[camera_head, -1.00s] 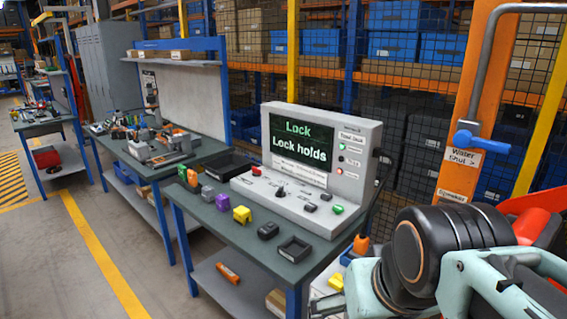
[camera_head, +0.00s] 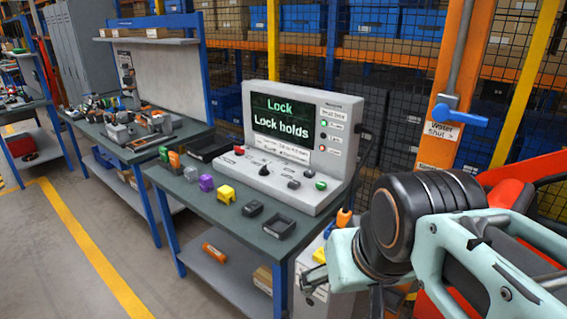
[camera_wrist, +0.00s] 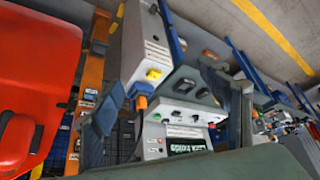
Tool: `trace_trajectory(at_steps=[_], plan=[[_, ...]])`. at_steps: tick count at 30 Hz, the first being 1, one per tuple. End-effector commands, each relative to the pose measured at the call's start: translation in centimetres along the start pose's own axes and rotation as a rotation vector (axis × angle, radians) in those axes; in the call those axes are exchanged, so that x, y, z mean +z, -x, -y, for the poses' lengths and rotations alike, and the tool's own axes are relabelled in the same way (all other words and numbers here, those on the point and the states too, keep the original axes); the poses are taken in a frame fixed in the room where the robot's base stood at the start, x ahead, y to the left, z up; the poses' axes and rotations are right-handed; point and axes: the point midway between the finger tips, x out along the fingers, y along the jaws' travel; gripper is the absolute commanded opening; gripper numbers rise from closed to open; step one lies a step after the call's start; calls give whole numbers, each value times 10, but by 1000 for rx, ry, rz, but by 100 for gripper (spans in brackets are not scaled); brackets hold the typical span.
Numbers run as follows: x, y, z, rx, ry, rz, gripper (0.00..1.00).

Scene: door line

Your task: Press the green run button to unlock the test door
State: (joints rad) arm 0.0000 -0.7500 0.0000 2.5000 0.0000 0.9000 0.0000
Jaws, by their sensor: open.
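The grey test console (camera_head: 335,197) stands on the bench with its screen (camera_head: 284,128) reading "Lock" and "Lock holds". The green button (camera_head: 320,185) is at the right end of its sloping front panel, and a red button (camera_head: 239,150) is at the left end. The wrist view shows the console upside down, with the green button (camera_wrist: 157,117) small and some way beyond the fingers. My gripper (camera_wrist: 178,92) is open and empty, with a finger on each side of that view.
Small coloured blocks, such as a yellow one (camera_head: 226,194), and a black tray (camera_head: 279,226) lie on the bench (camera_head: 215,216) before the console. A blue valve handle (camera_head: 459,114) is on an orange post at right. A red object (camera_wrist: 38,75) fills the wrist view's left side.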

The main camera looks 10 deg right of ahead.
Motion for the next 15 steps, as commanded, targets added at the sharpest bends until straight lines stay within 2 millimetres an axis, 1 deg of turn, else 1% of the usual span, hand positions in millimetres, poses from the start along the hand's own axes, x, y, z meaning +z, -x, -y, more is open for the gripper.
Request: trace_trajectory(at_steps=[1, 2, 15], plan=[[0, 0, 0, 0, 0, 0, 62], [0, 0, 0, 0, 0, 0, 58], [0, 0, 0, 0, 0, 0, 10]])
